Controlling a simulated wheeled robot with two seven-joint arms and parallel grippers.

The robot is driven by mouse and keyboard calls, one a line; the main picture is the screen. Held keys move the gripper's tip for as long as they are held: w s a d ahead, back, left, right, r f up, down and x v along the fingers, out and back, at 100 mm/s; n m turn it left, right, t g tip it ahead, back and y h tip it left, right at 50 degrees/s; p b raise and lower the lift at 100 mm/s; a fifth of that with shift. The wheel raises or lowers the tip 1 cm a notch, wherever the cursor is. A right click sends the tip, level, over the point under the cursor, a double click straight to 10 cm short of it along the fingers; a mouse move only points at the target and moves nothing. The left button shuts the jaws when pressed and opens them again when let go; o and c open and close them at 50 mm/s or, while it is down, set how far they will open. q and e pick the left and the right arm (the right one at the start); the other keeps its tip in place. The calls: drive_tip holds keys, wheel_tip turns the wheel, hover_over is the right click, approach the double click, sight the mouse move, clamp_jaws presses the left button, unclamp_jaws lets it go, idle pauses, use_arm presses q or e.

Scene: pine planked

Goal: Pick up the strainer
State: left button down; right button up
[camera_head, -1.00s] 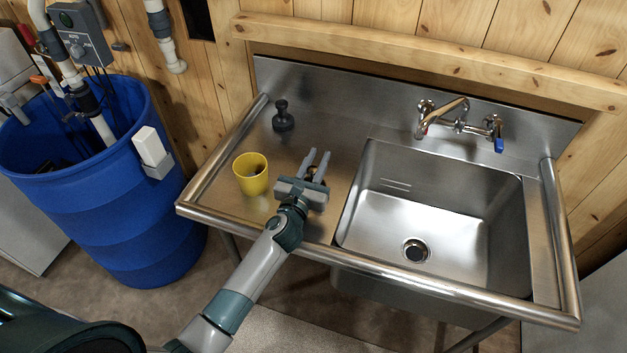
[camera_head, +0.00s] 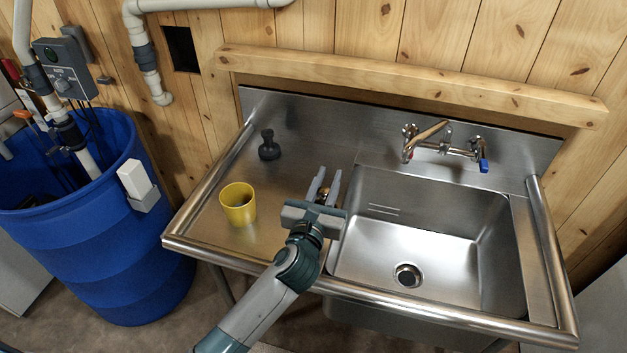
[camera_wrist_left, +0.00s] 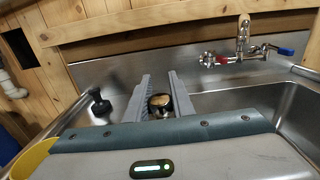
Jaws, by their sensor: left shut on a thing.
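The strainer (camera_head: 323,196) is a small round piece, dark and brassy, mostly hidden in the head view by my left gripper. In the left wrist view the strainer (camera_wrist_left: 160,102) sits between the two grey fingers, its round top facing up. My left gripper (camera_head: 328,180) is shut on it, over the right part of the steel drainboard, close to the basin's left edge. Whether the strainer is clear of the surface is hard to tell. My right gripper is not in view.
A yellow cup (camera_head: 238,207) stands left of my left gripper on the drainboard (camera_head: 205,207). A dark knobbed object (camera_head: 269,148) stands behind it. The sink basin (camera_head: 430,245) is empty, with a faucet (camera_head: 445,148) behind. A blue barrel (camera_head: 95,245) is at the left.

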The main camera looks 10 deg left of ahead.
use_arm(q)
drive_tip(key=shift+s+d+r, duration=0.45)
drive_tip(key=shift+d+r, duration=0.1)
drive_tip(key=shift+d, duration=0.15)
drive_tip(key=shift+s+d+r, duration=0.45)
drive_tip(key=shift+d+r, duration=0.05)
drive_tip(key=shift+d, duration=0.2)
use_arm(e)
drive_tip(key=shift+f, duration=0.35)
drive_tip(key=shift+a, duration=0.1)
use_arm(q)
drive_tip(key=shift+s+a+f+b, duration=0.2)
drive_tip(key=shift+b, duration=0.1)
drive_tip(key=s+a+f+b, duration=0.1)
drive_tip(key=s+a, duration=0.4)
drive_tip(key=s, duration=0.3)
drive_tip(key=s+a+f+b, duration=0.2)
drive_tip(key=s+a, duration=0.4)
drive_tip(key=s, duration=0.2)
drive_tip(key=shift+s+f+y, duration=0.15)
drive_tip(key=shift+s+y, duration=0.1)
drive_tip(key=shift+y, duration=0.05)
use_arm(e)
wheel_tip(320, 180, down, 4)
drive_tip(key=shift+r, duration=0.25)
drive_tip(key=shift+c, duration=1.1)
